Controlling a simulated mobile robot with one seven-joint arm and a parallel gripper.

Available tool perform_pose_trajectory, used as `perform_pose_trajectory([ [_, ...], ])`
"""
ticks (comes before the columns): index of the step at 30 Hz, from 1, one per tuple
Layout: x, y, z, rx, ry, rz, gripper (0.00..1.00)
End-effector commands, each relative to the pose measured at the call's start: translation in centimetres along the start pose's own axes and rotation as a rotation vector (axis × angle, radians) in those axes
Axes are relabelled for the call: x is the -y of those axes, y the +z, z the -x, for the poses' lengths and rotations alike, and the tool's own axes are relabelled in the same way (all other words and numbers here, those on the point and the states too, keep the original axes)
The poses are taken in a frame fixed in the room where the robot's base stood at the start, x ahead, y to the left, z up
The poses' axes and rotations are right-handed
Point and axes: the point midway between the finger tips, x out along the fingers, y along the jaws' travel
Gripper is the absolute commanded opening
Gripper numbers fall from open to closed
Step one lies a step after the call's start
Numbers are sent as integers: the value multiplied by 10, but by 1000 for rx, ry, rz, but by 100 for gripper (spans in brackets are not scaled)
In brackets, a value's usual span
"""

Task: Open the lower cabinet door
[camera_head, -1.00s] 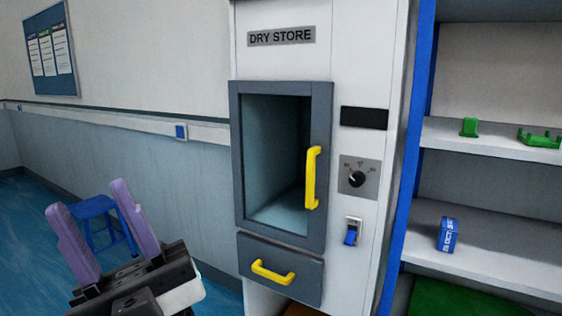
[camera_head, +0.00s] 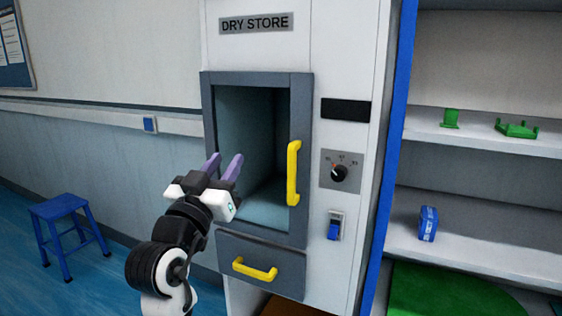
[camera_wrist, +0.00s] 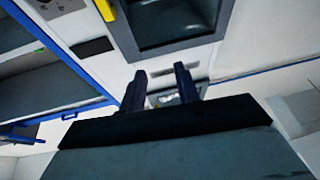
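The grey-framed cabinet door (camera_head: 300,110) with a clear window sits under the DRY STORE sign and appears closed. Its upright yellow handle (camera_head: 293,173) is on the right side. Below it is a smaller grey front (camera_head: 262,255) with a level yellow handle (camera_head: 255,269), also closed. My gripper (camera_head: 222,163) is in front of the window's left part, left of the upright handle and above the lower one. Its two purple fingers are apart with nothing between them. In the wrist view, the fingers (camera_wrist: 160,85) point towards the cabinet; part of a yellow handle (camera_wrist: 106,10) shows at the top.
A knob panel (camera_head: 342,172), a dark display (camera_head: 345,110) and a blue switch (camera_head: 335,228) are right of the door. An open shelf unit (camera_head: 478,258) holds green parts and a blue box (camera_head: 428,223). A blue stool (camera_head: 62,207) stands left on open floor.

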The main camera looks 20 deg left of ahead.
Motion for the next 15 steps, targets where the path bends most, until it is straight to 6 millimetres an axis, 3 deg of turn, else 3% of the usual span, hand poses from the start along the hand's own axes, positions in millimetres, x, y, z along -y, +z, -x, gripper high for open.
perform_pose_trajectory([
  [3,-26,32,-9,194,161,11,32],
  [6,-42,50,-8,300,255,10,32],
  [11,-52,63,-7,366,316,8,32],
  [15,-58,68,-20,370,320,11,32],
])
